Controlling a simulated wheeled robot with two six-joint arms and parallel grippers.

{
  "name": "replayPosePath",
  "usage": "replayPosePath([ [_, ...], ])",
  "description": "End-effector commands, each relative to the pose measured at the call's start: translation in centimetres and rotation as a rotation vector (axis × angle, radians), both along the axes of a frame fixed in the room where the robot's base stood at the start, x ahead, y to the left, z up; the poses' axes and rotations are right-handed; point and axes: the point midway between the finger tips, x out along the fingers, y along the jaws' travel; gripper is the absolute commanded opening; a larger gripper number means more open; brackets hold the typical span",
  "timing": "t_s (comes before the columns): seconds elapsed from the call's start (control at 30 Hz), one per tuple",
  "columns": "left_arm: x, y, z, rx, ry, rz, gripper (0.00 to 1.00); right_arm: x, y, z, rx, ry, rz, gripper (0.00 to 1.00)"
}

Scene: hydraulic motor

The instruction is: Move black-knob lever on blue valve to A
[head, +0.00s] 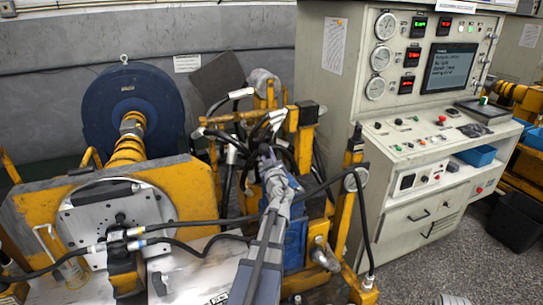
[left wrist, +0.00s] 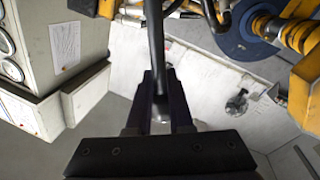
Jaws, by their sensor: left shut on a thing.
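The blue valve (head: 296,238) is in the middle of the head view, on the yellow frame and partly hidden behind my left arm. My left gripper (head: 268,160) is at the top of the valve among black hoses. In the left wrist view, a dark rod, the lever (left wrist: 155,45), comes down from the top and ends between the two fingers of my left gripper (left wrist: 158,105), which is shut on it. The black knob and the position letters cannot be made out. My right gripper is not in view.
Black hoses with silver fittings (head: 236,93) crowd around the gripper. The motor plate (head: 112,215) and a blue drum (head: 110,110) are at left.

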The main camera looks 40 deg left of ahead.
Motion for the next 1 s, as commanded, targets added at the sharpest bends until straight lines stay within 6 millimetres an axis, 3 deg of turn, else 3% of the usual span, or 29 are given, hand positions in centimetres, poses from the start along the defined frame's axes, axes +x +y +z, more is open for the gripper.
replayPosePath([
  [0.17, -0.46, 0.48, 0.26, 0.005, 0.0, 0.018, 0.0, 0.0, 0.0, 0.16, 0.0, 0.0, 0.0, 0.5],
  [0.2, -0.47, 0.49, 0.26, 0.005, 0.0, 0.018, 0.2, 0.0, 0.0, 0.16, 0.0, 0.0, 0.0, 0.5],
  [0.47, -0.49, 0.4, 0.21, 0.004, 0.0, 0.016, 0.48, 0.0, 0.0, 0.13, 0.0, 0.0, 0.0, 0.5],
  [1.0, -0.79, -0.44, -0.01, 0.002, 0.0, 0.01, 0.48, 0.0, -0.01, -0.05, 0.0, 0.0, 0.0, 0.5],
])
